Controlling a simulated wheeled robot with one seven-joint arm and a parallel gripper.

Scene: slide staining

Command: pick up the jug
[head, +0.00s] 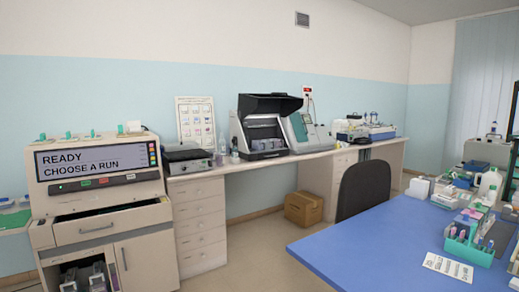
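My gripper is not in view. A white plastic container (489,183) shaped like a jug stands upright on the blue-topped table at the right. Other small things stand close around it. In the lower left, dark-and-clear containers (97,276) stand in the open lower compartment of the staining machine (100,190). They are partly cut off by the picture's bottom edge, and I cannot tell whether one of them is a jug. The machine's screen reads "READY CHOOSE A RUN".
The blue table (370,240) is clear on its near left part; a green rack (468,250) stands on its right. A dark chair (363,188) stands behind it. A cardboard box (304,208) sits on the floor under the wall counter. A drawer (97,228) of the machine protrudes.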

